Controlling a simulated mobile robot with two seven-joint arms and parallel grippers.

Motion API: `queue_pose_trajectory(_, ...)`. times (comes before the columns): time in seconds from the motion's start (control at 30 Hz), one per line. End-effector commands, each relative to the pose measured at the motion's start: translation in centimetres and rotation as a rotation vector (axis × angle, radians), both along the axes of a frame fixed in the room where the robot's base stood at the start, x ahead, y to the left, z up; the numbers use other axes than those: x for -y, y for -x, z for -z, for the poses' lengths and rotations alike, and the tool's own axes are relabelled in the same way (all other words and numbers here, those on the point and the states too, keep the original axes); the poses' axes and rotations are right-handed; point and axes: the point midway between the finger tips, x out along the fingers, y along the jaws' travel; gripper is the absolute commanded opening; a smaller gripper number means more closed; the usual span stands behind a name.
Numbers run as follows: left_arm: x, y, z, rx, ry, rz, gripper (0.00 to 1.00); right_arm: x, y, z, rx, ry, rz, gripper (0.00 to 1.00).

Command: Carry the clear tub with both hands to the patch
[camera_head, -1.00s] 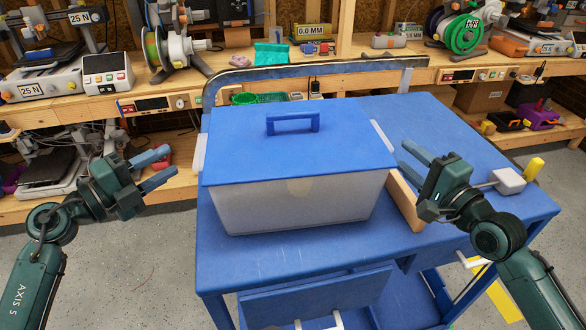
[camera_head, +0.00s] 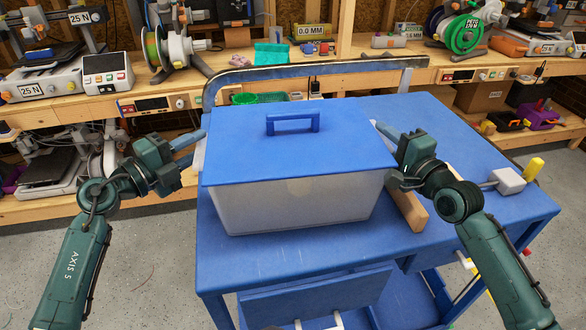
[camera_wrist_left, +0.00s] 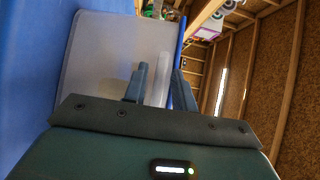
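The clear tub (camera_head: 290,207) has frosted walls and a blue lid (camera_head: 250,150) with a raised blue handle. It stands on the blue cart (camera_head: 270,258). My left gripper (camera_head: 196,148) is at its left side, fingers apart. In the left wrist view, the left gripper (camera_wrist_left: 158,85) has a pale upright strip, apparently the side handle, between its open fingers, beside the tub wall (camera_wrist_left: 105,65). My right gripper (camera_head: 384,152) is at the tub's right side, fingers apart; its lower finger is partly hidden. I cannot clearly make out the patch.
A wooden block (camera_head: 410,206) lies on the cart close to the tub and my right arm. A grey box (camera_head: 508,181) and a yellow item (camera_head: 534,167) are at the cart's right. A metal rail (camera_head: 300,66) and the workbench (camera_head: 180,103) stand behind.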

Motion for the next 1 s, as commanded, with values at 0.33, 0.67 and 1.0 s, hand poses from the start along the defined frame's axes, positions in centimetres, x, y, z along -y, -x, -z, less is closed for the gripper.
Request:
queue_pose_trajectory(0.33,-0.04,0.02,0.03,-0.001,-0.001,0.0,0.0,0.03,0.02,0.0,0.0,0.0,0.0,0.0)
queue_pose_trajectory(0.67,-0.05,0.02,0.06,-0.001,-0.001,0.0,0.0,0.04,0.03,0.0,0.0,0.001,0.0,0.0)
queue_pose_trajectory(1.0,-0.07,0.0,-0.28,0.002,0.001,-0.001,0.0,0.06,0.01,-0.4,0.005,-0.001,0.001,0.0)
